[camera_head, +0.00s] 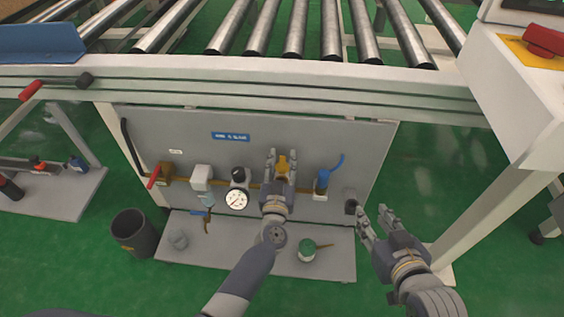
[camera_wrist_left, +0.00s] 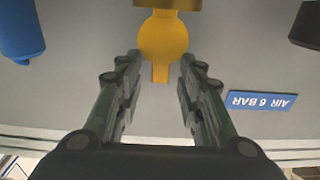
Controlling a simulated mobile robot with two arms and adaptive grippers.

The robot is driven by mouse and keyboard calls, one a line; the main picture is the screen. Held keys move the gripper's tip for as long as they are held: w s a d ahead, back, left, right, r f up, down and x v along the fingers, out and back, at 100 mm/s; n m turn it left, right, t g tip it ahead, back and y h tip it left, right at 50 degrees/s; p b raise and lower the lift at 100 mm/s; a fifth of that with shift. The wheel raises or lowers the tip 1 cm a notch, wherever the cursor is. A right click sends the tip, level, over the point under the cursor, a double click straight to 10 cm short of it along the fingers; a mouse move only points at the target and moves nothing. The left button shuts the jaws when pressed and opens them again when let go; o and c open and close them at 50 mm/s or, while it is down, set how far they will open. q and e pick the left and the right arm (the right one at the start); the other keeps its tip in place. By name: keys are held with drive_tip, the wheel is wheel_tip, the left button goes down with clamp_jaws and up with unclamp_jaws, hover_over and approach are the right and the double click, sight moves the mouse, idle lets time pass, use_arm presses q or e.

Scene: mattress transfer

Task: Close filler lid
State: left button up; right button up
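A yellow round lid with a small tab (camera_wrist_left: 163,45), which I take to be the filler lid, sits at a brass-coloured fitting (camera_wrist_left: 168,4) on the grey panel. In the head view the yellow lid (camera_head: 283,165) is partly covered by my left gripper (camera_head: 281,157). My left gripper is open, with one finger on each side of the lid and its tab; gaps show in the left wrist view (camera_wrist_left: 160,75), so neither finger seems to touch it. My right gripper (camera_head: 376,213) is open and empty, to the right of the panel's lower corner.
Along the panel (camera_head: 150,128) are a pressure gauge (camera_head: 237,200), a blue-handled valve (camera_head: 322,180) and a red-handled valve (camera_head: 155,176). A green-topped tin (camera_head: 307,250) stands on the shelf (camera_head: 335,262) below. A dark bin (camera_head: 134,232) stands left. Conveyor rollers (camera_head: 295,30) run above.

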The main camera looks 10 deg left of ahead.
use_arm(q)
drive_tip(key=shift+c, duration=0.6)
clamp_jaws()
drive_tip(key=shift+f, duration=0.1)
